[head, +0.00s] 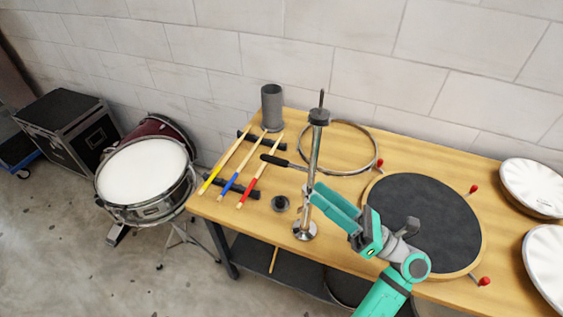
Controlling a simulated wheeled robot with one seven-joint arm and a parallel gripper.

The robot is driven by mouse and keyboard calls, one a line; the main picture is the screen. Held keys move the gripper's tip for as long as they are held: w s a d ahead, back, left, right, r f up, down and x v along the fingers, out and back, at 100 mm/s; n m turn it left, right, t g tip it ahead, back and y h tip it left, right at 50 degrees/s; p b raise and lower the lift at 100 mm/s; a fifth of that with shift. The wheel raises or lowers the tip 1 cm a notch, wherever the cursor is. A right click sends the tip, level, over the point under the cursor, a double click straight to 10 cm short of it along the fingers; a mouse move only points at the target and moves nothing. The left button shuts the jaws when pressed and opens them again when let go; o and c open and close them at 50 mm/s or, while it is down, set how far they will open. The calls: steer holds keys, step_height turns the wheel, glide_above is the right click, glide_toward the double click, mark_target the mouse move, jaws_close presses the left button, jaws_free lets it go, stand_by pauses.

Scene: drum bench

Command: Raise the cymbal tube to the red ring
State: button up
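The cymbal stand stands upright on the wooden bench, with its round metal base (305,231) near the front edge. Its shiny tube (315,150) rises to a grey collar (319,117) with a thin dark rod (322,98) above. A dark-handled lever (275,160) sticks out left from the tube. I cannot make out a red ring on the tube. My teal gripper (314,191) reaches in from the lower right, its fingertips at the lower tube. I cannot tell whether the fingers touch or close on it.
Yellow, blue and red sticks (240,175) lie on dark rests at left, near a grey cup (271,107). A metal hoop (345,135) lies behind the stand. A black round pad (425,220) fills the right. A small dark ring (281,203) lies left of the base.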

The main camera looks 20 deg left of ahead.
mark_target(281, 163)
steer(key=w+d+r+n+g+h, duration=0.2)
steer(key=w+n+h, duration=0.1)
steer(key=w, duration=0.1)
steer(key=shift+n+g+h, duration=0.5)
steer(key=shift+n+h, duration=0.2)
steer(key=shift+h, duration=0.2)
steer(key=a, duration=0.5)
steer(key=w+a+f, duration=0.1)
steer(key=a, duration=0.3)
steer(key=w+a, duration=0.1)
steer(key=a, duration=0.4)
steer(key=shift+w+a+f, duration=0.1)
steer(key=shift+a+f, duration=0.1)
steer(key=shift+a, duration=0.15)
jaws_close()
